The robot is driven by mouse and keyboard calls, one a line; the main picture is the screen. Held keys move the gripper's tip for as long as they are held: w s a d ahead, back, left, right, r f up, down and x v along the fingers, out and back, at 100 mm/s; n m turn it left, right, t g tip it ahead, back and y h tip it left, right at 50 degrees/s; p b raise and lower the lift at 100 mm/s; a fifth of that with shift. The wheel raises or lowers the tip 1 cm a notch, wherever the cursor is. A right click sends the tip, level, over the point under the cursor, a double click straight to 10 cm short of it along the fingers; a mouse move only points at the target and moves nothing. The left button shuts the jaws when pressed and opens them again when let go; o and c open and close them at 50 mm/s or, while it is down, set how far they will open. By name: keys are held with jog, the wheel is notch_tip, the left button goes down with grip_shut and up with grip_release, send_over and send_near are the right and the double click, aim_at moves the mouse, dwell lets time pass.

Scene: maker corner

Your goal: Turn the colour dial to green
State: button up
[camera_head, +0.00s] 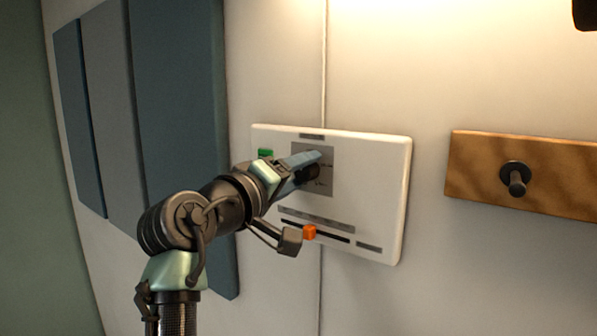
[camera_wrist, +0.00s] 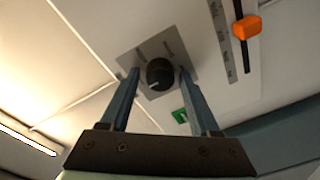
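The colour dial is a round black knob (camera_wrist: 159,73) with a pale pointer line, on a grey square plate (camera_wrist: 155,46) in the wrist view. In the head view the dial (camera_head: 311,174) is partly hidden behind my gripper (camera_head: 306,164). My gripper (camera_wrist: 159,72) is open, with one blue-grey finger on each side of the dial and a small gap seeming to show at each side. The plate belongs to a white wall panel (camera_head: 375,190). The colour markings around the dial are too small to read.
An orange slider knob (camera_head: 309,232) sits in a dark slot below the dial. A small green piece (camera_head: 265,153) is at the panel's upper left. A wooden board (camera_head: 550,170) with a black peg (camera_head: 516,181) hangs to the right. Blue and grey wall panels (camera_head: 180,110) stand left.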

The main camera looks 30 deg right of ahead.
grip_shut()
jog(key=shift+f+b, duration=0.1)
jog(key=shift+b, duration=0.2)
